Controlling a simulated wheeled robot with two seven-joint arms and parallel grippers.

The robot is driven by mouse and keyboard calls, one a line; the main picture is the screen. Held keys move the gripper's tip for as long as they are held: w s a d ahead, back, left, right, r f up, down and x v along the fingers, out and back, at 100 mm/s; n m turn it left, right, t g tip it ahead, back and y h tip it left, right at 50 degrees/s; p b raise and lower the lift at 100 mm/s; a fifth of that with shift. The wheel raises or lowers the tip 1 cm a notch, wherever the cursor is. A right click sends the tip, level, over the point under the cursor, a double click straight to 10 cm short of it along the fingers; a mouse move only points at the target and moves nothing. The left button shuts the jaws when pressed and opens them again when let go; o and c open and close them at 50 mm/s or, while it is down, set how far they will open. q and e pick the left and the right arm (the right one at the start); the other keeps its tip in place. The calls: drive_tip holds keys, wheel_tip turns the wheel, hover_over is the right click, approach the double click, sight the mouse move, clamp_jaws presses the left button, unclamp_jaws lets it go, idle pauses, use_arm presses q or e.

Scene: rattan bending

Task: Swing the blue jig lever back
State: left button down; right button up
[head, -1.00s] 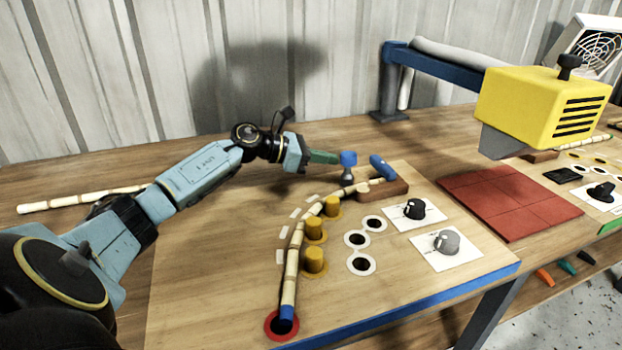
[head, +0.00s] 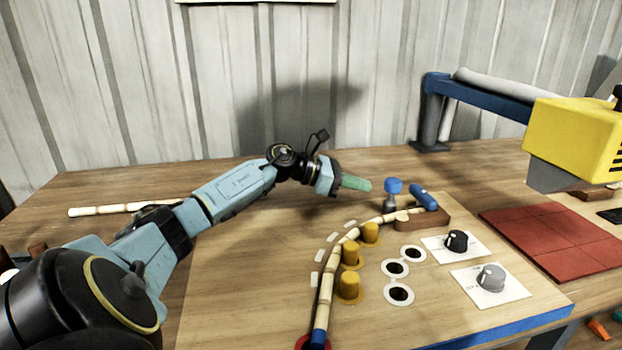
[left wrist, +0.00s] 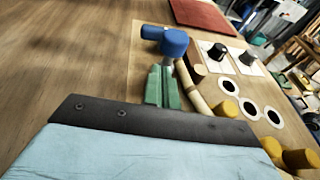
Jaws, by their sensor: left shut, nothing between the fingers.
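The blue jig lever shows as a blue knob (head: 393,186) on a short grey post, with a blue bar (head: 424,197) lying close to its right on a brown wooden block (head: 428,218). I cannot tell whether knob and bar are one piece. My left gripper (head: 368,184) has green fingers, shut and empty, just left of the knob with a small gap. In the left wrist view, the green fingers (left wrist: 161,87) point toward the knob (left wrist: 175,42), and the bar (left wrist: 152,32) shows behind it. My right gripper is out of view.
A bent rattan pole (head: 327,285) curves past several yellow pegs (head: 350,254) to the wooden block. Two knobs (head: 456,240) on white plates sit right of it. A yellow machine head (head: 575,135) overhangs a red mat (head: 555,238). The table left of the jig board is mostly clear.

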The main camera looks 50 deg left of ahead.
use_arm(q)
drive_tip(key=shift+s+a+f, duration=0.25)
drive_tip(key=shift+s+a, duration=0.1)
drive_tip(key=shift+a, duration=0.25)
drive_tip(key=v, duration=0.9)
drive_tip(key=shift+w+a+r, duration=0.2)
drive_tip(key=shift+w+a, duration=0.1)
drive_tip(key=shift+w, duration=0.05)
drive_tip(key=shift+s+a+r+p, duration=0.2)
drive_tip(key=shift+s+a+p, duration=0.1)
drive_tip(key=shift+s+a, duration=0.05)
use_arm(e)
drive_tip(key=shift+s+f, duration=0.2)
